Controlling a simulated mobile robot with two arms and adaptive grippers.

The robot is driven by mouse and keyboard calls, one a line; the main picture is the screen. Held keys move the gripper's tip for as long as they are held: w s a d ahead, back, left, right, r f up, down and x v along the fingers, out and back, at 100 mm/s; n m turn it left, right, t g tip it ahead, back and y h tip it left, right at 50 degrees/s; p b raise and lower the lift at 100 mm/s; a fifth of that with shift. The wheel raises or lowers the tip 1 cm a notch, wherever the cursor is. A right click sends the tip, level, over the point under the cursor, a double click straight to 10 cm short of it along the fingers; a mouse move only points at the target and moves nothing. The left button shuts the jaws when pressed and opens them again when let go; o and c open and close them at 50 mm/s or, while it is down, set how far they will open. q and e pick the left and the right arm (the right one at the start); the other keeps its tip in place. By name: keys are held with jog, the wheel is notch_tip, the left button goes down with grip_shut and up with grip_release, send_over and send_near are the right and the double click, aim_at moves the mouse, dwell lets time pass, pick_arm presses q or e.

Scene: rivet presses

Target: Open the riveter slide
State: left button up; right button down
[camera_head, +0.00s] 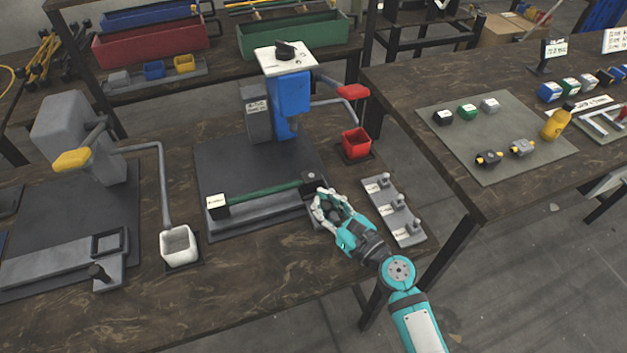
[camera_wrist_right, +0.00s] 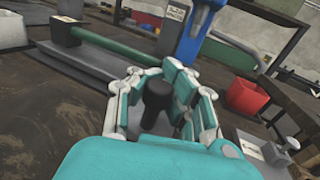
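The blue riveter (camera_head: 290,105) stands on a dark base plate (camera_head: 215,160) in the middle of the table. At its front lies the grey slide (camera_head: 262,218), with a green bar (camera_head: 265,195) along it; the bar also shows in the wrist view (camera_wrist_right: 115,46). My right gripper (camera_head: 328,205) is at the slide's right end. In the wrist view, the upright black handle (camera_wrist_right: 157,100) stands between its spread fingers (camera_wrist_right: 158,80), with gaps visible beside it. The fingers hide most of the handle in the head view. My left gripper is not in view.
A red bin (camera_head: 355,144) stands right of the riveter. A grey plate with several knobbed pieces (camera_head: 400,222) lies right of my gripper. A grey riveter (camera_head: 75,125) and a white bin (camera_head: 178,246) are at left. The table's front is clear.

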jog(key=c, duration=2)
grip_release()
jog(key=shift+d, duration=0.25)
jog(key=o, duration=0.7)
jog(key=shift+d, duration=0.1)
jog(key=shift+c, duration=0.2)
jog(key=shift+o, duration=1.2)
jog(key=shift+s, duration=0.15)
jog(key=v, duration=1.1)
jog(key=shift+s+d, duration=0.15)
jog(key=shift+s, duration=0.15)
